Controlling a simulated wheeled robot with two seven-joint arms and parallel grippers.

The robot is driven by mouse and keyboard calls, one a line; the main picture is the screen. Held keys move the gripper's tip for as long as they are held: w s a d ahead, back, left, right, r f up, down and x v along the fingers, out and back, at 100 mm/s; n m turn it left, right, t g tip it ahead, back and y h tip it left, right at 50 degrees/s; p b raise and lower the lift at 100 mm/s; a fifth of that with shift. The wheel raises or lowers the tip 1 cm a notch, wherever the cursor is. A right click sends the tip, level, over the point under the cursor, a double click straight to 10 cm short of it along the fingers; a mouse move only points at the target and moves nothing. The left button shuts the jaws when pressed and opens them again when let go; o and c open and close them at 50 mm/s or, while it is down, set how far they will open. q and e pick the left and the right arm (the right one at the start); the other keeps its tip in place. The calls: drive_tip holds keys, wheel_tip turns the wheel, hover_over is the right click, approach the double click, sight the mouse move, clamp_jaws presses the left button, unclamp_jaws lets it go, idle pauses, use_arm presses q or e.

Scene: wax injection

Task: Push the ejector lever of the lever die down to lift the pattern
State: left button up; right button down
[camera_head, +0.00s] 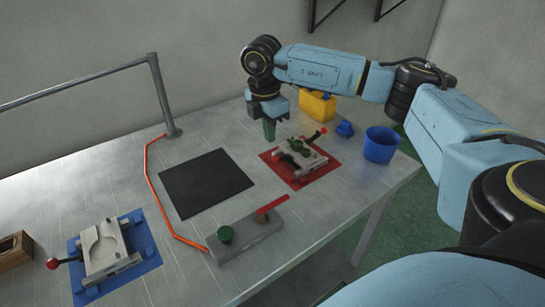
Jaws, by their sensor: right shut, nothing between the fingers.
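A metal die (301,164) lies on a red mat (330,170) right of the table's middle, with a green pattern (297,146) on it. A lever with a red knob (323,130) sticks out at its far right side. A second metal die (106,251) lies on a blue mat (148,262) at the left, open, with an empty-looking rounded cavity and a red-knobbed lever (53,263) on its left. My right gripper (269,134) points down, its greenish fingers shut and empty, above and left of the die on the red mat, apart from the lever. My left gripper is out of view.
A black mat (205,183) lies mid-table. A grey box with a green button (225,234) and red bar stands in front. A blue bucket (381,146), small blue object (345,130) and yellow bin (317,107) stand right.

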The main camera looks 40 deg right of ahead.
drive_tip(key=shift+d+r, duration=0.15)
drive_tip(key=shift+d, duration=0.1)
